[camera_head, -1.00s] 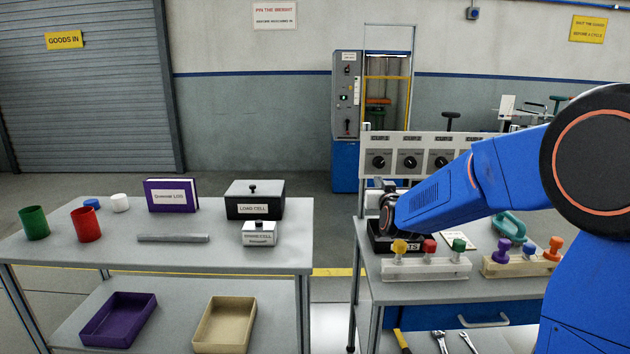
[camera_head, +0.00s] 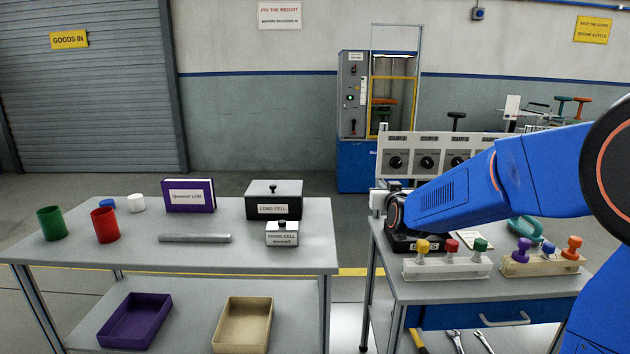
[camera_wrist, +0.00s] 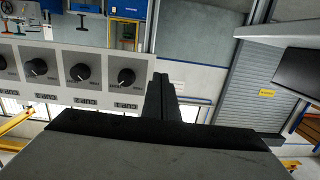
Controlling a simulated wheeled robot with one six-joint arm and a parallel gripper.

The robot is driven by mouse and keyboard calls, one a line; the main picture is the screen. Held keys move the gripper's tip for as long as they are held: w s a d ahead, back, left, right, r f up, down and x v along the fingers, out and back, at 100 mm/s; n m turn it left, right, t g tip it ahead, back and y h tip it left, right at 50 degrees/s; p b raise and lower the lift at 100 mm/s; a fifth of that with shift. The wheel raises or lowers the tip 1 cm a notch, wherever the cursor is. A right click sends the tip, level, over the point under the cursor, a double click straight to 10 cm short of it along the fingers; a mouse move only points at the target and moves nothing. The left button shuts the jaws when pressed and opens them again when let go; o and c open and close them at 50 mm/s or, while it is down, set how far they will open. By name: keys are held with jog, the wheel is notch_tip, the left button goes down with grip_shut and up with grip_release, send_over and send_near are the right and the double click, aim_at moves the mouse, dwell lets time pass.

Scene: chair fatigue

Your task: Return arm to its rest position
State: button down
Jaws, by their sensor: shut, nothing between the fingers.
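My arm (camera_head: 465,192) reaches in from the right of the head view, over the right-hand bench. Its wrist end is low near the bench's left back corner, close to a black tray partly hidden behind it. My gripper (camera_wrist: 160,92) shows in the wrist view as dark fingers close together, shut and empty. The wrist view is turned on its side or upside down. The control panel with dials (camera_wrist: 75,72) shows there on the left, apart from the fingers.
The right bench (camera_head: 400,284) carries racks of coloured knobs (camera_head: 445,265) and (camera_head: 540,263) in front of my arm. The left bench (camera_head: 130,252) holds red (camera_head: 105,226) and green cups (camera_head: 51,223), a purple book (camera_head: 189,195) and black box (camera_head: 273,200). A gap separates the benches.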

jog(key=s+d+f+g, duration=0.2)
jog(key=s+f+g, duration=0.2)
jog(key=s, duration=1.3)
jog(key=s+d+f+g, duration=0.3)
jog(key=s+f+g, duration=0.1)
jog(key=s, duration=1.3)
jog(key=s+d+f+g, duration=0.3)
jog(key=s+f+g, duration=0.1)
jog(key=s, duration=1.2)
jog(key=shift+s+f, duration=0.4)
jog(key=shift+f, duration=0.15)
